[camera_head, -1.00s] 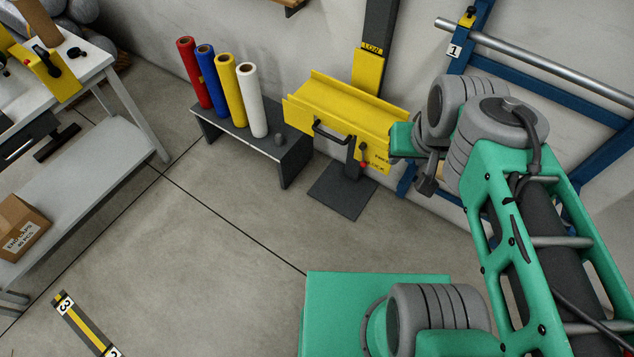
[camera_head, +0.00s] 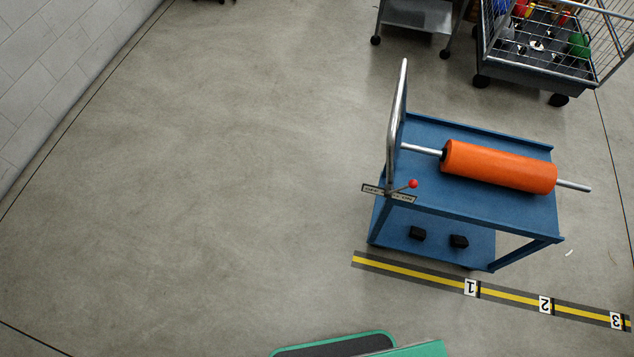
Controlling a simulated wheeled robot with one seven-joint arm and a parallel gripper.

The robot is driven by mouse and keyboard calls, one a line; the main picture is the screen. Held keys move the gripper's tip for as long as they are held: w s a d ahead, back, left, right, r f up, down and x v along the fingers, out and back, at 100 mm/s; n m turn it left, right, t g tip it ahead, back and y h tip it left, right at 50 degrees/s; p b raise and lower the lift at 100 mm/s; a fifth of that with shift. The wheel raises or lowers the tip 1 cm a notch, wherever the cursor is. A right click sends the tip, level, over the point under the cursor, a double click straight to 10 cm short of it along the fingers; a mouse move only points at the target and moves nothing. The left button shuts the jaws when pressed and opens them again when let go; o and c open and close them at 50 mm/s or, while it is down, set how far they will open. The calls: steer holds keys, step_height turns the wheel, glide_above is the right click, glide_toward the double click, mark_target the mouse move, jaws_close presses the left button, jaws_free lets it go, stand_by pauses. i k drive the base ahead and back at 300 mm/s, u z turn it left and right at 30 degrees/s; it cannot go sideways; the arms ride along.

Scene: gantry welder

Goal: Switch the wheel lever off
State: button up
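A lever with a red knob (camera_head: 412,184) stands at the near left corner of a blue cart (camera_head: 490,140), by the foot of its handle. A small label plate (camera_head: 388,194) sits below it, with small lettering that is hard to read at this size. The lever tilts to the right, over the plate's right part. My gripper is out of view. Only a green and dark part of my own body shows at the bottom edge.
An orange roll (camera_head: 498,166) on a metal bar lies across the cart. A striped floor strip (camera_head: 420,276) with number tags runs along its near side. A wire-sided trolley (camera_head: 545,70) and grey cart (camera_head: 418,15) stand behind. Open floor (camera_head: 220,200) fills the left and middle.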

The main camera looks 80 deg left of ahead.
mark_target(402, 188)
steer(key=u, duration=2.25)
steer(key=i, duration=0.1)
steer(key=u, duration=0.45)
steer(key=k, duration=1.25)
steer(key=z, duration=0.45)
steer(key=i, duration=1.4)
steer(key=u, duration=0.6)
steer(key=i, duration=0.25)
steer(key=u, duration=0.45)
